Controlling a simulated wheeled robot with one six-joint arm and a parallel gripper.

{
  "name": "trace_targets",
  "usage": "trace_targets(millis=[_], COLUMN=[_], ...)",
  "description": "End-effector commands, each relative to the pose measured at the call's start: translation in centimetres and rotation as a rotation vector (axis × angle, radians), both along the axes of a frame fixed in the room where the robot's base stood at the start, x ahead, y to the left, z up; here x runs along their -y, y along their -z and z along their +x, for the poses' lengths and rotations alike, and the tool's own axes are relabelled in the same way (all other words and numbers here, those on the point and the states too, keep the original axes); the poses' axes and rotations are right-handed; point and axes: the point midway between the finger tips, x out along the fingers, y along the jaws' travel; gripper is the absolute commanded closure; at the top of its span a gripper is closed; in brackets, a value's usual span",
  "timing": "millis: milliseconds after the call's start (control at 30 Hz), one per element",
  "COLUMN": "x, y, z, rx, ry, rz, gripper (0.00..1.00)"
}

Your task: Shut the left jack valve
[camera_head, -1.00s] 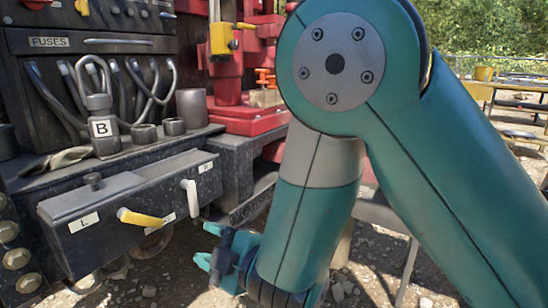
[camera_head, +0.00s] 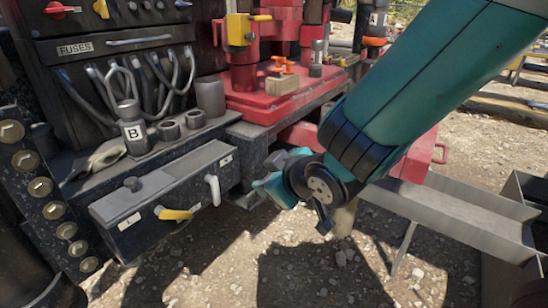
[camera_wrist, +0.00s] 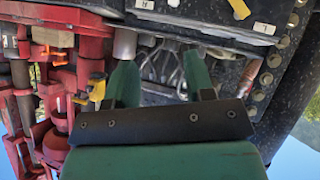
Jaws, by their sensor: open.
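The valve box (camera_head: 160,192) is a dark grey block on the front of the machine, with a label "L" (camera_head: 129,221) at its left end and another label at its right. The yellow lever (camera_head: 175,214) near the "L" label sticks out sideways. The white lever (camera_head: 213,188) near the right end hangs down. In the wrist view the yellow lever (camera_wrist: 240,9) shows at the top edge, clear of the fingers. My gripper (camera_head: 268,172) is to the right of the box, apart from both levers. Its two fingers (camera_wrist: 162,80) are spread and empty.
Hoses and a fuse panel (camera_head: 110,45) stand above the box. A red jack base (camera_head: 275,100) with a yellow block is behind my gripper. A metal channel beam (camera_head: 450,212) lies at the right. The gravel in front of the box is open.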

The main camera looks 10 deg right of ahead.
Motion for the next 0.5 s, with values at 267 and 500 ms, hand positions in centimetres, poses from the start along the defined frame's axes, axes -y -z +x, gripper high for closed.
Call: trace_targets(millis=[267, 500], x=[0.26, 0.32], y=[-0.74, -0.76], z=[-0.42, -0.5], rx=[-0.04, -0.048], ry=[0.014, 0.017], rz=[0.012, 0.016], gripper=[0.51, 0.72])
